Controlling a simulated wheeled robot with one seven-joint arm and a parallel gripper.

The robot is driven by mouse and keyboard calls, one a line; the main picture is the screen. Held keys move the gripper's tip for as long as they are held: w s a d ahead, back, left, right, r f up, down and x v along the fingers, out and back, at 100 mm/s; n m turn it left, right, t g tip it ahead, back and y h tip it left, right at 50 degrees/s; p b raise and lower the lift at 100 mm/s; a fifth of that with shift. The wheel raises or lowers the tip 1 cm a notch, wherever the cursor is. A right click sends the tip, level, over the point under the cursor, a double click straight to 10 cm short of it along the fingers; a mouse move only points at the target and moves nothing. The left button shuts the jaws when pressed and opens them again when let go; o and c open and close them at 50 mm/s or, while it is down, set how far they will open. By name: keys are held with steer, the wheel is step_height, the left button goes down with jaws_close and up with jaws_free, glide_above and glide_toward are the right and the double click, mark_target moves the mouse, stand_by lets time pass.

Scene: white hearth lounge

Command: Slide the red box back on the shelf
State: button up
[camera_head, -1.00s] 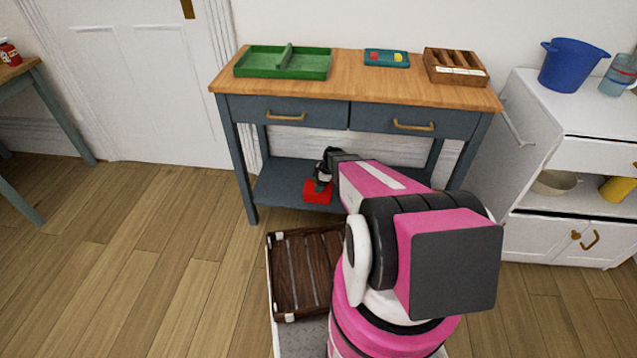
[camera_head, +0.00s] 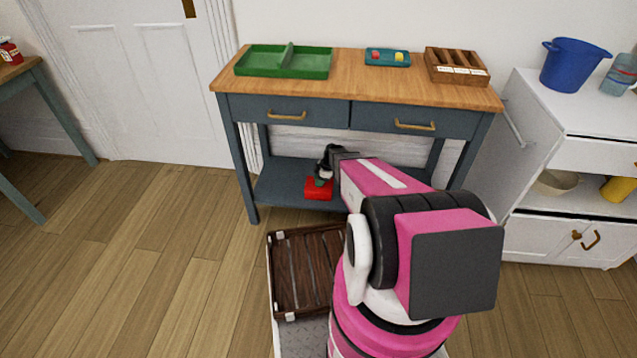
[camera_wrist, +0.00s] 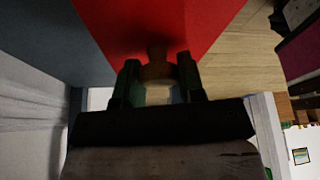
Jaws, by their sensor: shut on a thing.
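The red box (camera_head: 318,189) sits at the front part of the low blue-grey shelf (camera_head: 281,183) under the console table. My gripper (camera_head: 324,178) reaches in beneath the tabletop from the right and meets the top of the box. In the wrist view the red box (camera_wrist: 160,28) fills the upper middle. My gripper (camera_wrist: 158,82) is shut there on a small brownish knob (camera_wrist: 157,66) on the box. The wrist view is dark, so the exact grip on the knob is hard to make out.
The tabletop (camera_head: 350,78) is close above my arm and holds a green tray (camera_head: 262,62), a teal tray (camera_head: 372,57) and a wooden organiser (camera_head: 457,66). A dark slatted crate (camera_head: 305,270) stands in front. The shelf is bare left of the box.

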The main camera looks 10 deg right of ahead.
steer(key=shift+w+d, duration=0.55)
steer(key=shift+w, duration=1.1)
steer(key=shift+w+d, duration=0.5)
steer(key=shift+w, duration=1.15)
steer(key=shift+w+d, duration=0.55)
steer(key=shift+w, duration=1.1)
steer(key=o, duration=1)
steer(key=d+r, duration=0.2)
steer(key=d, duration=1.1)
steer(key=shift+s+r, duration=0.4)
steer(key=shift+d, duration=0.1)
